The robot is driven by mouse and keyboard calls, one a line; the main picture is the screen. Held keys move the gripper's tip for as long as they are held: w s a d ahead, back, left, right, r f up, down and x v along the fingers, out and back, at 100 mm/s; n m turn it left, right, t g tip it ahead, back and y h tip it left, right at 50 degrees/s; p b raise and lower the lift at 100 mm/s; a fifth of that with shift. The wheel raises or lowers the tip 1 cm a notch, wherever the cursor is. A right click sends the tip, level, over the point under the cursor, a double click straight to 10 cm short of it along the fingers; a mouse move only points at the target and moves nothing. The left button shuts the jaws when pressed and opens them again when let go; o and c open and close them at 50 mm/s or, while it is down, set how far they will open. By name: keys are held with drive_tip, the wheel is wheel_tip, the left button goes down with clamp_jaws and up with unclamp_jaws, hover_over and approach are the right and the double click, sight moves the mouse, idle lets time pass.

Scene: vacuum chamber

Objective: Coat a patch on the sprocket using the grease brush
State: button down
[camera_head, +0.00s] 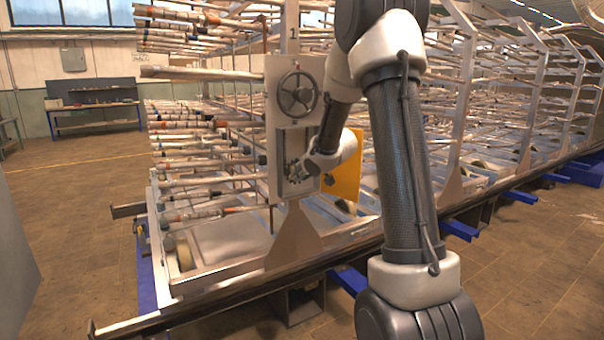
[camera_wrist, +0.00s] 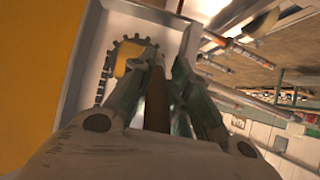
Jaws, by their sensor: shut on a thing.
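The sprocket (camera_wrist: 104,72) shows in the wrist view as a dark toothed ring inside a pale recessed box, with a yellow area on its face. In the head view the sprocket (camera_head: 293,172) sits in the box on the panel, partly hidden by my arm. My gripper (camera_wrist: 168,68) is shut on the brown handle of the grease brush (camera_wrist: 158,100). The brush points toward the sprocket. Its bristles are hidden by the fingers, so I cannot tell whether they touch the sprocket. In the head view my gripper (camera_head: 308,167) is at the box opening.
The grey panel (camera_head: 281,86) carries a handwheel (camera_head: 297,93) above the box. An orange-yellow door (camera_head: 348,172) stands open to the right of the box. Racks of rods (camera_head: 200,150) crowd the left and back. Open floor (camera_head: 75,220) lies at the left.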

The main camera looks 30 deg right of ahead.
drive_tip(key=shift+s+d, duration=0.1)
drive_tip(key=shift+s, duration=2.8)
drive_tip(key=s, duration=0.3)
drive_tip(key=shift+w, duration=0.1)
drive_tip(key=shift+w, duration=3.75)
drive_tip(key=shift+w, duration=0.75)
